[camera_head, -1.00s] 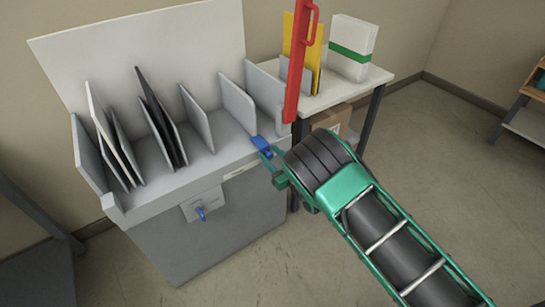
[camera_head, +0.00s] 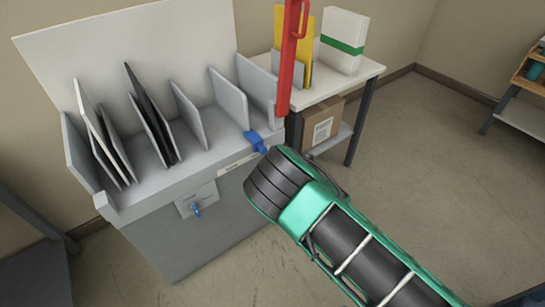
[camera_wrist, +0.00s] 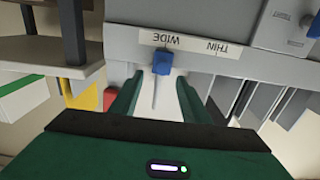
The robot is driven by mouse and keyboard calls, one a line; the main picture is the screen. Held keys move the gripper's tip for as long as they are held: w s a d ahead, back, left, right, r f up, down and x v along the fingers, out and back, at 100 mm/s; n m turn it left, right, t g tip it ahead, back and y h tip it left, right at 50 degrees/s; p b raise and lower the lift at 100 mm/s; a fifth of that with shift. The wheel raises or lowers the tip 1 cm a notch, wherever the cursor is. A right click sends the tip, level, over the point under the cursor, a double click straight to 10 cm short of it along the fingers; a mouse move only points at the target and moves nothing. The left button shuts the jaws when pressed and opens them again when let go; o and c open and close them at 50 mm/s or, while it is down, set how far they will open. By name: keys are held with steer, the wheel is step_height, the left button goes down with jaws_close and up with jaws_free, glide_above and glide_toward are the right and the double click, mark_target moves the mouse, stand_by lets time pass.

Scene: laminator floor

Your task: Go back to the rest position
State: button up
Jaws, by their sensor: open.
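My gripper shows in the wrist view (camera_wrist: 157,98) with its two green fingers apart and nothing held between them. In the head view its fingers are hidden behind my dark wrist and green arm, which reach toward the front of the grey slotted cabinet (camera_head: 225,205). A blue lever (camera_head: 257,141) sits on the cabinet's front ledge, just beyond my wrist. In the wrist view the blue lever (camera_wrist: 160,64) appears ahead of the gap between the fingers, by a label reading "WIDE" and "THIN". Whether the fingers touch it is unclear; it looks apart.
Upright dividers and dark panels (camera_head: 150,115) stand in the cabinet. A second blue knob (camera_head: 196,210) is on its front. A red upright bar (camera_head: 290,60) rises at its right end. A side table (camera_head: 340,78) holds a white-green box (camera_head: 342,42). Open floor lies right.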

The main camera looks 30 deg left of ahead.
steer(key=shift+v, duration=0.95)
steer(key=shift+w, duration=0.1)
